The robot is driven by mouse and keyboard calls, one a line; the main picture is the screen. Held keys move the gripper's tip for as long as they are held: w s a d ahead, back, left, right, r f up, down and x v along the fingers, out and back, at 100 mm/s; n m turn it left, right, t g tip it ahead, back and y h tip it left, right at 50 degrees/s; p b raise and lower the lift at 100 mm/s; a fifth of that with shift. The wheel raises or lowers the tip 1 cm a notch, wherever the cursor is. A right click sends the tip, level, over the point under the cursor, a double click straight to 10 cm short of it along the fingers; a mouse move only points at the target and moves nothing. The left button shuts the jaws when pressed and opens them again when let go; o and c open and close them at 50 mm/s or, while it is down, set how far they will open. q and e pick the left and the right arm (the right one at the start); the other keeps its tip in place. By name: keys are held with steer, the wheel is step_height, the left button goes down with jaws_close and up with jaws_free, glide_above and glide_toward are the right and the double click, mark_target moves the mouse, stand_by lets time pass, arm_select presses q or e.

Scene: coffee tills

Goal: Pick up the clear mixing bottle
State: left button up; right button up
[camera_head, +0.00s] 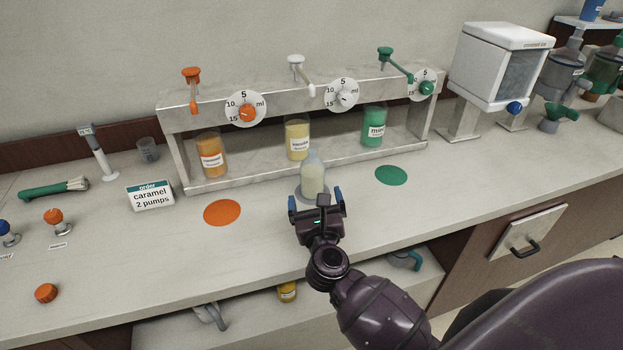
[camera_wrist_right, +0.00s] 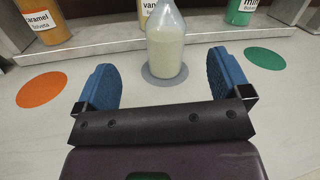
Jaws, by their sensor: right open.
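The clear mixing bottle (camera_head: 313,181) stands upright on a grey round spot (camera_head: 300,192) on the counter, in front of the dispenser rack. It holds a pale cream liquid. In the right wrist view the bottle (camera_wrist_right: 165,48) stands just beyond the fingertips, roughly centred between them, with its top cut off. My right gripper (camera_head: 316,203) is open and empty, its two blue fingers apart and pointing at the bottle. My left gripper is not in view.
The rack (camera_head: 330,165) holds caramel (camera_head: 211,160), vanilla (camera_head: 297,142) and mint (camera_head: 373,127) bottles under pump levers. An orange spot (camera_head: 222,212) and a green spot (camera_head: 391,175) flank the bottle. An order card (camera_head: 151,196) reads caramel, 2 pumps. The counter around the bottle is clear.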

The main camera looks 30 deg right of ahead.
mark_target(313, 178)
steer(key=shift+w+d+f+m+g+h, duration=0.2)
steer(key=shift+f+m+g, duration=0.15)
steer(key=shift+m, duration=0.25)
steer(key=shift+w+d+f+m+g+h, duration=0.2)
steer(key=shift+f+m+g, duration=0.15)
steer(key=shift+m, duration=0.25)
steer(key=shift+w+d, duration=0.1)
steer(key=shift+w, duration=0.15)
steer(key=x, duration=0.5)
steer(key=shift+r+x, duration=0.1)
steer(key=shift+x, duration=1.2)
steer(key=shift+r+x, duration=0.15)
steer(key=shift+x, duration=1.2)
steer(key=shift+c, duration=0.4)
steer(key=c, duration=1.1)
